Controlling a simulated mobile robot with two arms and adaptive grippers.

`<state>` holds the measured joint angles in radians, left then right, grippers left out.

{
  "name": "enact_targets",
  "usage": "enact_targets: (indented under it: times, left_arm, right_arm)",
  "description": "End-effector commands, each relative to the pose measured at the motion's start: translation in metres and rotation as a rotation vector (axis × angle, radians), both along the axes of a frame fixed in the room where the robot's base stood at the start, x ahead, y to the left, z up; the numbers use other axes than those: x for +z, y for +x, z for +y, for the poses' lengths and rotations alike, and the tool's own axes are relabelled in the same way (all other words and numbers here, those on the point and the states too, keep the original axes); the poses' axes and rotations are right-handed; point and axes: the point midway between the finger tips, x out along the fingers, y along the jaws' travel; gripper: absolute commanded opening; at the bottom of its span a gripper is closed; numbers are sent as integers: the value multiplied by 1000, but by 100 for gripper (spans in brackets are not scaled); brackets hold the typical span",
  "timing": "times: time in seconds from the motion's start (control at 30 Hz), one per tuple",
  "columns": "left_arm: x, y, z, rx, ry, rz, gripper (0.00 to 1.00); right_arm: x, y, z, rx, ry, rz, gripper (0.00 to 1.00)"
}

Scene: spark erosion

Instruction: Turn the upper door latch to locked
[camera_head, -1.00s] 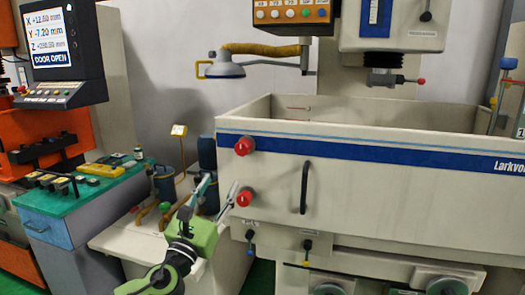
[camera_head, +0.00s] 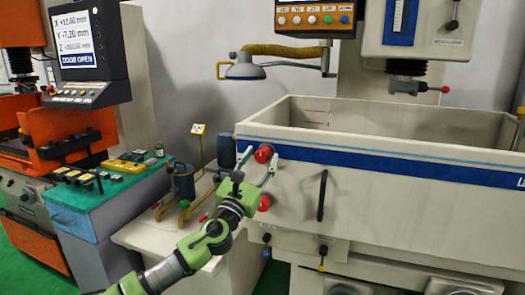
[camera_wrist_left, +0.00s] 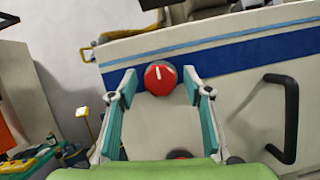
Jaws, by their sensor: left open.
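The upper door latch (camera_head: 264,153) is a round red knob on the front of the white tank, at its left end on the blue stripe. In the left wrist view the same red knob (camera_wrist_left: 160,76) shows a white mark standing nearly upright. My left gripper (camera_head: 261,163) is open, its two fingers pointing up at the upper latch. In the left wrist view the knob sits between the teal fingertips, with a gap on each side; I cannot tell the depth. The lower red latch (camera_head: 264,202) is partly behind the gripper. My right gripper is not in view.
A black door handle (camera_head: 322,195) stands right of the latches. A lamp (camera_head: 244,68) on a yellow-wrapped arm hangs above left. The screen (camera_head: 77,41) reads DOOR OPEN. A white side table (camera_head: 150,232) with blue cylinders stands left of the tank.

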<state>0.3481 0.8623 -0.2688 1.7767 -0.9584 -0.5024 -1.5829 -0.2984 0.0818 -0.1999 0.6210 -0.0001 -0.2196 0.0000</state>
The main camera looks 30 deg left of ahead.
Motion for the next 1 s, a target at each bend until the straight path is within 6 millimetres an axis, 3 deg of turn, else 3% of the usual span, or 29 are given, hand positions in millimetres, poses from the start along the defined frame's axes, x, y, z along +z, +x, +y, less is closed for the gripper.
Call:
enact_targets:
  times: [0.2,0.5,0.67,1.0]
  left_arm:
    - [7,15,2,0,0,0,45]
    - [6,17,3,-1,0,0,45]
    - [6,17,3,-1,0,0,7]
    - [7,17,3,0,-24,-6,7]
  right_arm:
    - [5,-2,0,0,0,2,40]
    - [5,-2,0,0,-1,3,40]
    - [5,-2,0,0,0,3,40]
    - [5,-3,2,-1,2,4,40]
